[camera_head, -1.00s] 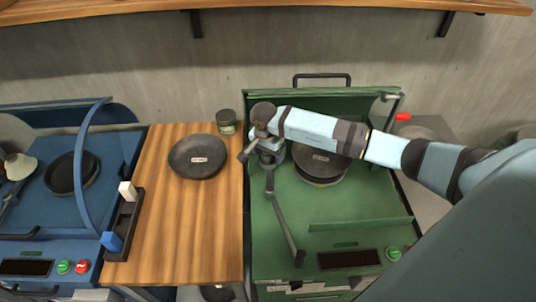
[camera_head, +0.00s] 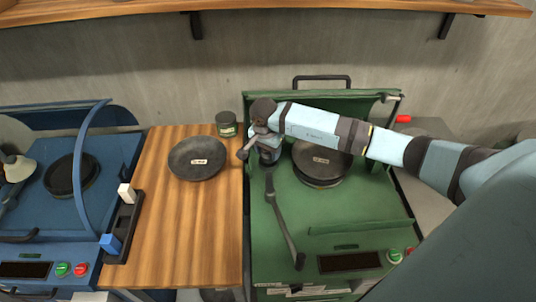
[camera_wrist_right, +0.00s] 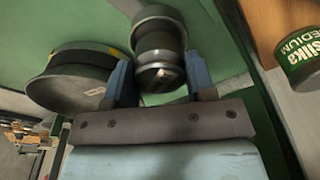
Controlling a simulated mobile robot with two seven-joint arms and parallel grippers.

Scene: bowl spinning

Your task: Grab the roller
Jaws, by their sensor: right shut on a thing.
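The roller (camera_wrist_right: 158,45), a dark grey, ringed, rounded piece, is between the two blue-grey fingers of my right gripper (camera_wrist_right: 158,82) in the right wrist view. The fingers are shut on it. In the head view my right gripper (camera_head: 268,152) is over the left part of the green machine (camera_head: 345,215), at the upper end of a dark lever arm (camera_head: 283,220). The wrist largely hides the roller there. My left gripper is not in view.
A round dark plate (camera_head: 320,163) sits on the green machine just right of my gripper. A wooden counter (camera_head: 190,235) to the left holds a black pan (camera_head: 196,158), a dark green tin (camera_head: 226,123) and a dark holder (camera_head: 121,225). A blue machine (camera_head: 110,160) stands further left.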

